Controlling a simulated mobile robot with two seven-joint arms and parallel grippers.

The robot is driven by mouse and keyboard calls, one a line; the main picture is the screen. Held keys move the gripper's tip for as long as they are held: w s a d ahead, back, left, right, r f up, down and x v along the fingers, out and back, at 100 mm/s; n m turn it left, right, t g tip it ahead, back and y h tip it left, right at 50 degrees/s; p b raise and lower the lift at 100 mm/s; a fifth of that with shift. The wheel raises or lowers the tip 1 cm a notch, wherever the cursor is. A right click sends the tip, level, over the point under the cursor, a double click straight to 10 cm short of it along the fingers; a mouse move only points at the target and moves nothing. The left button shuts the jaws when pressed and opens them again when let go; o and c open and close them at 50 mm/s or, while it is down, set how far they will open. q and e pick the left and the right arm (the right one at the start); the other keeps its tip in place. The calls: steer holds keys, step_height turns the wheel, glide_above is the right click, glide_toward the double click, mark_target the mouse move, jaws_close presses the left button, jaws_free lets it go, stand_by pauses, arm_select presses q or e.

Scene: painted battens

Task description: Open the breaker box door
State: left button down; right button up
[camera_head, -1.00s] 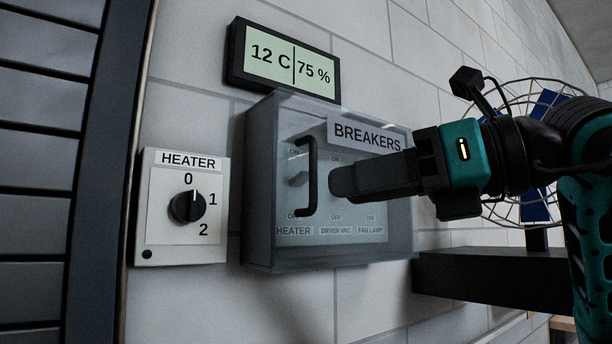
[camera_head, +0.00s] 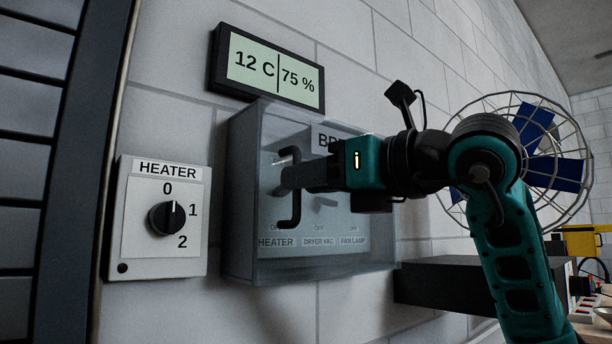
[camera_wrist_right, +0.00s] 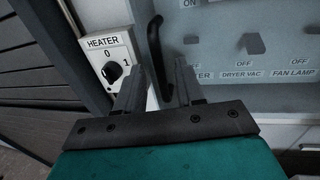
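The breaker box (camera_head: 345,258) is a grey box on the wall with a translucent door, which looks closed. Its black bar handle (camera_head: 295,208) stands upright on the left part of the door. My right gripper (camera_head: 287,178) reaches in from the right, its fingertips at the handle. In the right wrist view the gripper (camera_wrist_right: 160,62) is open, and the handle (camera_wrist_right: 154,38) runs between its two fingers with gaps visible. Whether either finger touches it I cannot tell. The gripper covers part of the handle and the BREAKERS label. My left gripper is not in view.
A heater dial box (camera_head: 140,250) is on the wall left of the breaker box. A display (camera_head: 270,68) reading 12 C and 75 % is above. A dark shelf (camera_head: 440,283) and a caged blue fan (camera_head: 535,130) are to the right.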

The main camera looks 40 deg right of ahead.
steer(key=shift+w+a, duration=0.2)
steer(key=shift+w, duration=0.35)
jaws_close()
stand_by(0.4)
